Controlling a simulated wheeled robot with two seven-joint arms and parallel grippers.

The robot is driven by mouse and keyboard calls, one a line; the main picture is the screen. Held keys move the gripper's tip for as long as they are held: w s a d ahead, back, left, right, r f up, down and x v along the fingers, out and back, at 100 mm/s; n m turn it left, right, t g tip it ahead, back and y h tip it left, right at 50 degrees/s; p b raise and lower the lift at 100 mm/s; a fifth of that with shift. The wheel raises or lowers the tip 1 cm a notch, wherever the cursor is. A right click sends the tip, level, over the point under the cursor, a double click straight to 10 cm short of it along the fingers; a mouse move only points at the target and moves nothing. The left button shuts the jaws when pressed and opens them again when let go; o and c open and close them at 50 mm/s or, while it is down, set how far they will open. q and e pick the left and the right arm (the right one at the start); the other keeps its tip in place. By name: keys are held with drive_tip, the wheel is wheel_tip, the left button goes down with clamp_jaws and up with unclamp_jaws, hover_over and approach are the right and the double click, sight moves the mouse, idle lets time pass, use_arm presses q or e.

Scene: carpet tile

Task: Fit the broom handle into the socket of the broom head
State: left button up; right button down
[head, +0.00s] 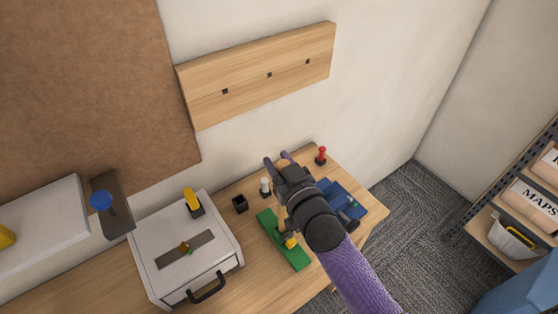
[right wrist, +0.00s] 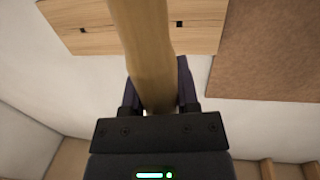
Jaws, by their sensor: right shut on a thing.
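My right gripper (head: 278,160) reaches in over the wooden table from the lower right in the head view. In the right wrist view its fingers (right wrist: 155,90) are shut on the pale wooden broom handle (right wrist: 142,45), which runs up out of the picture. In the head view the handle is mostly hidden by the gripper and arm; I cannot make out its ends. I cannot pick out the broom head or its socket for certain. My left gripper is not in view.
On the table (head: 262,288) are a green board (head: 297,257) with a yellow piece, blue parts (head: 348,197), a red peg (head: 321,156), a black cup (head: 240,204) and a white box (head: 150,262). A slotted wooden board (head: 240,82) is on the wall. Shelves (head: 505,238) stand at right.

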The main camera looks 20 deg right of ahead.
drive_tip(key=shift+f+b, duration=1.45)
drive_tip(key=shift+f, duration=0.35)
drive_tip(key=shift+c, duration=1.4)
unclamp_jaws()
drive_tip(key=s+d, duration=0.2)
drive_tip(key=s, duration=0.7)
drive_tip(key=shift+s, duration=0.4)
